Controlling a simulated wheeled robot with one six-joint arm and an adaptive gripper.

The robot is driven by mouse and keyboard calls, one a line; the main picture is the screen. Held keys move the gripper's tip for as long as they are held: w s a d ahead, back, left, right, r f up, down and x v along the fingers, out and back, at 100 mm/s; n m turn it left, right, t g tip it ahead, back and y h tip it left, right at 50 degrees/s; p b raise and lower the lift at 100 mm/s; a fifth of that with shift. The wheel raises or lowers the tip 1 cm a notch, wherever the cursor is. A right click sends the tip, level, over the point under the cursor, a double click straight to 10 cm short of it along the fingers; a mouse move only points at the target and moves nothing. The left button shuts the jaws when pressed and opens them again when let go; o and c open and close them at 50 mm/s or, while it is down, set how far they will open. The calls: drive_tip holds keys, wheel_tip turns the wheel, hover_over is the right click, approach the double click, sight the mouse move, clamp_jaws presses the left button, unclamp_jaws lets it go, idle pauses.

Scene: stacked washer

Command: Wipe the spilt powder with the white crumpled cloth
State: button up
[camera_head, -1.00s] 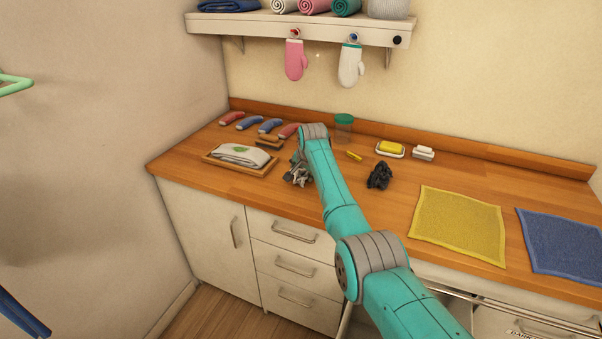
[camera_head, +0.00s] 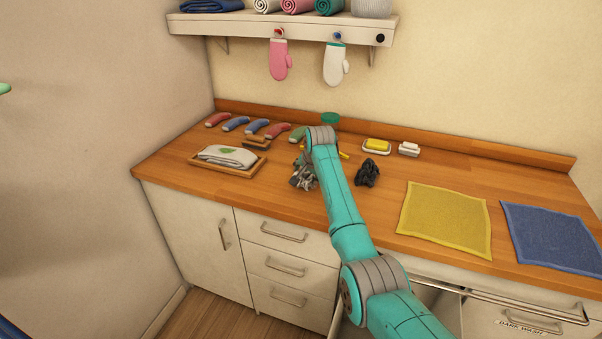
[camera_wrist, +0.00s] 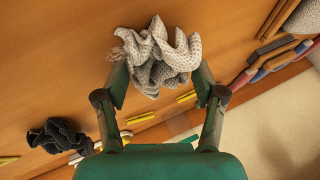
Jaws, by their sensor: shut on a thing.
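The white crumpled cloth (camera_wrist: 160,58), pale grey-white with dark shaded folds, sits between the fingers of my gripper (camera_wrist: 162,78) in the wrist view. My gripper is shut on it. In the head view, the cloth (camera_head: 303,178) shows at the end of my arm, low over or touching the wooden counter; I cannot tell which. My arm hides part of the counter there. I cannot make out the spilt powder in either view; it may lie hidden under the cloth or arm.
A black crumpled cloth (camera_head: 367,172) lies to the right of my gripper. A wooden tray (camera_head: 250,170) with a folded cloth stands left. Yellow (camera_head: 445,219) and blue (camera_head: 553,239) mats lie right. A soap dish (camera_head: 376,149) stands behind.

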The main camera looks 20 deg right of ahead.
drive_tip(key=shift+s+d, duration=0.7)
drive_tip(key=shift+d, duration=0.25)
drive_tip(key=shift+s+d, duration=0.7)
drive_tip(key=shift+d, duration=0.2)
drive_tip(key=shift+w+a+r, duration=0.1)
drive_tip(key=shift+w+a, duration=0.9)
drive_tip(key=shift+a, duration=0.3)
drive_tip(key=shift+w+a, duration=0.6)
drive_tip(key=shift+a, duration=0.3)
drive_tip(key=shift+w+a, duration=0.6)
drive_tip(key=shift+a, duration=0.3)
drive_tip(key=shift+w+a, duration=0.9)
drive_tip(key=shift+a, duration=0.3)
drive_tip(key=shift+d+r, duration=0.1)
drive_tip(key=shift+r, duration=2.85)
